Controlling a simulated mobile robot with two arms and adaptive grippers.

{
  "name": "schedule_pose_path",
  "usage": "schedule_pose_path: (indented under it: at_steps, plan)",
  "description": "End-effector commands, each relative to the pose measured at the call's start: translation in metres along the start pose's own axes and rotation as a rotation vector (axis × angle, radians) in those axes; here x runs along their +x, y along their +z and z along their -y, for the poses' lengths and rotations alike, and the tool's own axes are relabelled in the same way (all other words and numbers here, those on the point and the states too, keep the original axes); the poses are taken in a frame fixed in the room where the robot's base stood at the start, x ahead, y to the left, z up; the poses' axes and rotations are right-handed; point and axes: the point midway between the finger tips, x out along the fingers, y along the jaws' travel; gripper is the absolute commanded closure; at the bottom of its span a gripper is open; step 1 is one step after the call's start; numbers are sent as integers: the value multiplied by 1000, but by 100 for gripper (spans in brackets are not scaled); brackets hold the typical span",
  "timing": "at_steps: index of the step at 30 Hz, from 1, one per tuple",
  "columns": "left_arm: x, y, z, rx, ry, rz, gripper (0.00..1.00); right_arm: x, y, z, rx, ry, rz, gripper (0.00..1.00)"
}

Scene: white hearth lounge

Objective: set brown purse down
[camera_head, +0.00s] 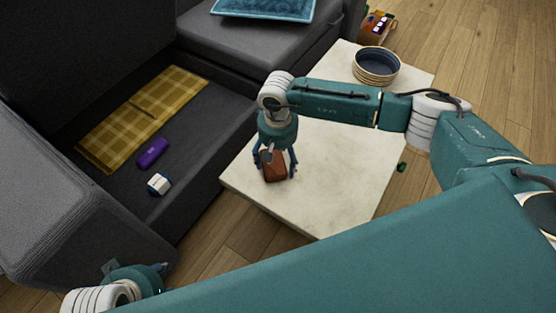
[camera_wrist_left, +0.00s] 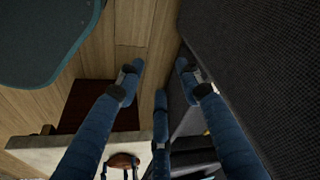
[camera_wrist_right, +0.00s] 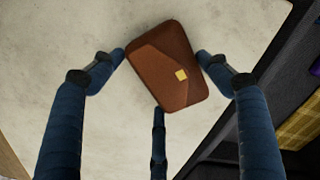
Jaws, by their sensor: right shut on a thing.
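The brown purse (camera_head: 273,163), a small boxy bag with a gold clasp, is at the near left part of the pale stone table (camera_head: 330,165). My right gripper (camera_head: 278,174) points down from above and is shut on the purse, with fingers on both sides. The right wrist view shows the purse (camera_wrist_right: 163,75) slightly tilted between the fingers, over the pale tabletop. Whether its underside touches the table cannot be told. My left gripper (camera_head: 160,272) is low at the bottom left, away from the table; its fingers stand apart and empty in the left wrist view (camera_wrist_left: 158,74).
The grey sofa (camera_head: 60,90) on the left holds a yellow plaid cloth (camera_head: 140,115), a purple item (camera_head: 153,153) and a white-and-blue block (camera_head: 159,184). The tabletop's middle is clear.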

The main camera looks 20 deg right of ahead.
Motion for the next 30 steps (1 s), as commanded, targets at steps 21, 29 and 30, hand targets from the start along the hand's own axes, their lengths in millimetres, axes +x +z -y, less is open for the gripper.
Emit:
schedule_pose_path:
  at_steps: [21,29,30]
  plan:
    - [4,-12,-1,1,2,-47,64,6,-1,0,0,0,-2,51]
    - [3,-14,-1,2,2,-54,64,5,-1,0,0,0,-2,6]
    - [3,-14,-1,2,2,-53,64,5,-1,0,0,0,-2,6]
